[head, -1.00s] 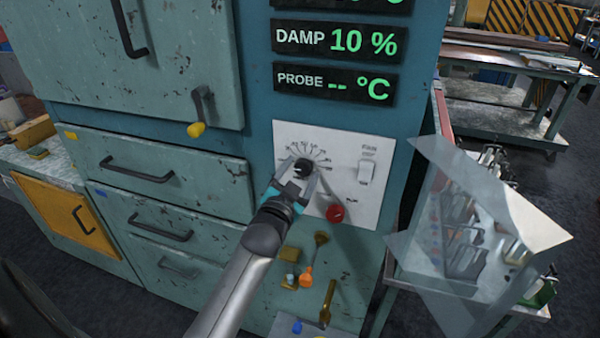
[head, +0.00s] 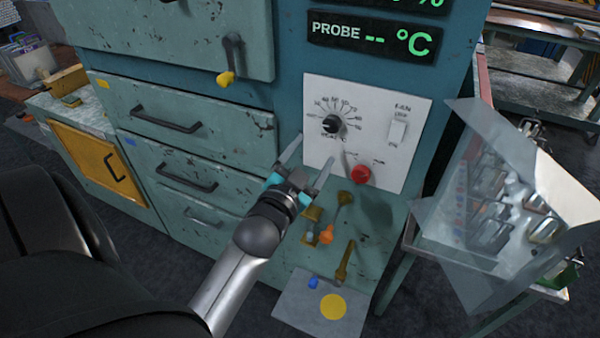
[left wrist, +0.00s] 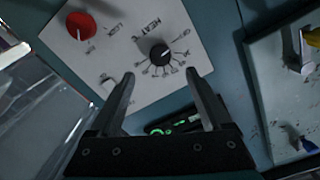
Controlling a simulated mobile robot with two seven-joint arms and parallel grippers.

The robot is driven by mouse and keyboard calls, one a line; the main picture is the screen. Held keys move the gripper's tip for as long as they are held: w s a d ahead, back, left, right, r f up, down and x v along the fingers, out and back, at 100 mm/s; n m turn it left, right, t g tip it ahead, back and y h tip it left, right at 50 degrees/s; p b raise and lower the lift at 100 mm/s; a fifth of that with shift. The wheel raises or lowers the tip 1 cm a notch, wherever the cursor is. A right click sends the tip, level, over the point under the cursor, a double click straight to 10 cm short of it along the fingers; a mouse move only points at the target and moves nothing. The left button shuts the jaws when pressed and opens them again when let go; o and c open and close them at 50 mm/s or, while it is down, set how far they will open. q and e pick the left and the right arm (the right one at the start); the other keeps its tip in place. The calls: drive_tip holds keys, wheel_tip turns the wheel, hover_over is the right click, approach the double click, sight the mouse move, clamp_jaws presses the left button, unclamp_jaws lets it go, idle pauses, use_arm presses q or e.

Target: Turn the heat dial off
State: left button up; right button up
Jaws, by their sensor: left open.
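The heat dial (head: 333,125) is a round black knob on a white panel (head: 415,110), ringed by printed scale marks. It also shows in the left wrist view (left wrist: 160,54), with a light pointer line on its face; I cannot read the exact mark it points to. My left gripper (head: 312,149) is open and empty, its fingers pointing at the panel from below and in front of the dial. In the left wrist view the fingertips (left wrist: 160,73) stand apart, clear of the dial. My right gripper is not in view.
A red knob (head: 361,174) and a white rocker switch (head: 398,130) share the panel. A yellow-tipped crank handle (head: 226,78) hangs at the upper left. Brass levers (head: 345,262) sit below. A clear-walled bin (head: 455,190) stands at the right.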

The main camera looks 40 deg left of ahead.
use_arm(q)
drive_tip(key=shift+b+v, duration=0.3)
drive_tip(key=shift+v, duration=2.5)
drive_tip(key=s+d+f+g+h+b, duration=0.1)
drive_tip(key=s+d+f+g+b, duration=0.2)
drive_tip(key=f, duration=1.2)
drive_tip(key=s+d+f+g+h+b, duration=0.2)
drive_tip(key=d+f+g+b, duration=0.1)
drive_tip(key=f, duration=1.2)
drive_tip(key=s+d+f+g+h+b, duration=0.1)
drive_tip(key=s+d+f+g+b, duration=0.2)
drive_tip(key=f, duration=1.2)
drive_tip(key=s+f+g+b, duration=0.7)
drive_tip(key=s+f+b, duration=0.1)
drive_tip(key=s+f, duration=1.5)
drive_tip(key=s, duration=0.2)
drive_tip(key=shift+s+d, duration=0.25)
drive_tip(key=shift+s, duration=0.05)
